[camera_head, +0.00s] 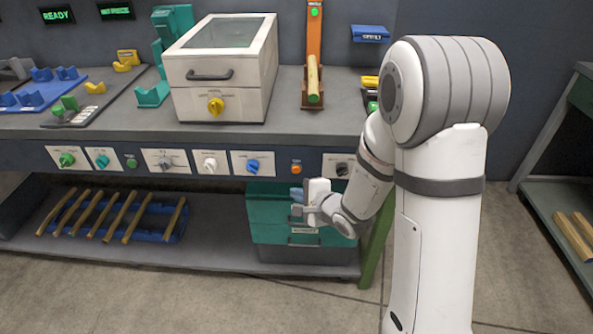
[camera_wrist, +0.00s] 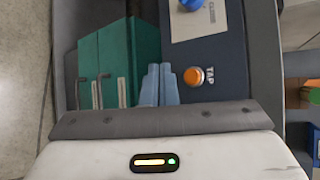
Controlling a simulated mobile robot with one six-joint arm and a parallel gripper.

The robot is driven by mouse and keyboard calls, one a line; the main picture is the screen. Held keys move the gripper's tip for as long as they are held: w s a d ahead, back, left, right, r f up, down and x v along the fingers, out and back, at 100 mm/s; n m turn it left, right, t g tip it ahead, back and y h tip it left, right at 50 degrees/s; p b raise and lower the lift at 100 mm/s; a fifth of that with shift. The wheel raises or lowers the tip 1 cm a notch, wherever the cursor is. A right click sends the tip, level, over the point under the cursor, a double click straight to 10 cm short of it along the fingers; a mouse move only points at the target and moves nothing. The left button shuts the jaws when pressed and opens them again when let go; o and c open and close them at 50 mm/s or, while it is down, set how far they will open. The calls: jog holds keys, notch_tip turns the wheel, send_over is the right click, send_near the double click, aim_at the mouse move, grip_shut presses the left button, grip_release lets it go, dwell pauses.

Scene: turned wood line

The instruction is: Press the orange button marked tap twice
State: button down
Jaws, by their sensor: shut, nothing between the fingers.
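The orange button (camera_head: 296,169) sits on the dark front panel of the bench, between the blue knob and the black knob. In the wrist view the orange button (camera_wrist: 194,76) has a pale ring, and the word TAP is printed beside it. My gripper (camera_head: 297,195) is in front of the panel, a little below the button in the head view. In the wrist view my gripper (camera_wrist: 159,70) shows two blue fingers close together, shut and empty. The fingertips lie beside the button in the picture, apart from it. I cannot tell how far they are from the panel.
A blue knob (camera_head: 253,166) is left of the button and a black knob (camera_head: 342,169) right of it. Green drawers (camera_head: 270,228) stand on the lower shelf behind my gripper. Several wooden sticks (camera_head: 108,215) lie in a blue rack at left. The floor in front is clear.

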aim_at(296, 170)
jog(key=shift+w+d+p, duration=0.1)
jog(key=shift+w+p, duration=0.5)
jog(key=shift+w, duration=2.15)
jog(key=shift+w, duration=0.15)
jog(key=shift+w+p, duration=0.25)
jog(key=shift+p, duration=0.15)
jog(key=shift+w, duration=0.4)
jog(key=shift+s, duration=0.1)
dwell(0.4)
jog(key=shift+s+p, duration=0.35)
jog(key=shift+s, duration=0.35)
jog(key=shift+s, duration=0.1)
